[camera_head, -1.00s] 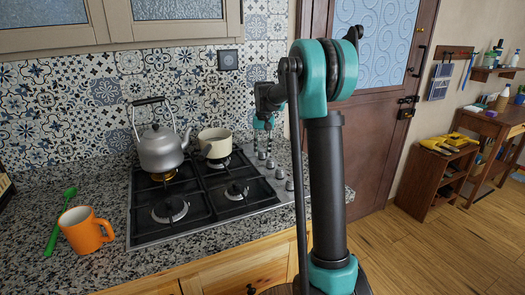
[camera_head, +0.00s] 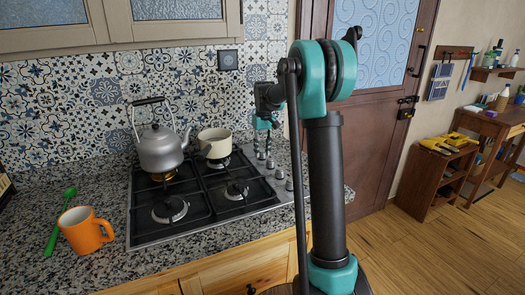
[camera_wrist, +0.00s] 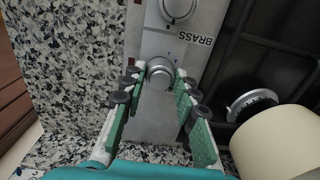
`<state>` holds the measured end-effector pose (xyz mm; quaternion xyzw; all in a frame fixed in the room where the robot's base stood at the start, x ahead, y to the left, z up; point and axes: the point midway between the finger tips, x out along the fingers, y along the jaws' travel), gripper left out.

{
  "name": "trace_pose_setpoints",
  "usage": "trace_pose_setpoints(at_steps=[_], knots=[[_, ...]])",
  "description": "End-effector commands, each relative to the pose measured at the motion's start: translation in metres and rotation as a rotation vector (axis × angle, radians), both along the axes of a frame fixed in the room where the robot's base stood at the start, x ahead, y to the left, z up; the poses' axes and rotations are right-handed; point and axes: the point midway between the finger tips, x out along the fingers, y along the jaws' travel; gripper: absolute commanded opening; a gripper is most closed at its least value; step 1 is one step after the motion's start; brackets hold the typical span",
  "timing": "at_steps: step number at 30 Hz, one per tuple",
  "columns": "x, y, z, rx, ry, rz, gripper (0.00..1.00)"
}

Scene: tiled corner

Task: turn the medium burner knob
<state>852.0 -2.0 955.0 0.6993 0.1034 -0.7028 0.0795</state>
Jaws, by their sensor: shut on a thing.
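The gas hob (camera_head: 150,236) is set in the granite counter, with a row of silver knobs (camera_head: 280,174) along its right side. My gripper (camera_head: 264,144) points down at the back end of that row, near the tiled wall. In the wrist view my gripper (camera_wrist: 159,76) has its two green-padded fingers on either side of a round silver knob (camera_wrist: 160,71), shut on it. Another knob (camera_wrist: 179,8) lies beyond it, near the printed word BRASS. I cannot tell from any marking which burner the held knob serves.
A grey kettle (camera_head: 160,152) stands on the back left burner and a cream pot (camera_head: 215,146) on the back right, close to my gripper; it also shows in the wrist view (camera_wrist: 280,142).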

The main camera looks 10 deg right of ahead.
Motion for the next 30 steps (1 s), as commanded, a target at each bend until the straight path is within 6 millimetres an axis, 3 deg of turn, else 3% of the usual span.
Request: trace_pose_setpoints(at_steps=[7,8,12,23,30], knots=[[0.001,0.0,0.0,0.0,-0.001,-0.001,0.0],[0.001,0.0,0.0,-0.001,-0.001,-0.001,0.33],[0.0,0.0,0.0,0.0,-0.001,-0.001,0.5],[0.0,0.0,0.004,0.0,-0.001,-0.001,0.5],[0.0,-0.001,0.04,0.0,-0.001,-0.001,0.5]])
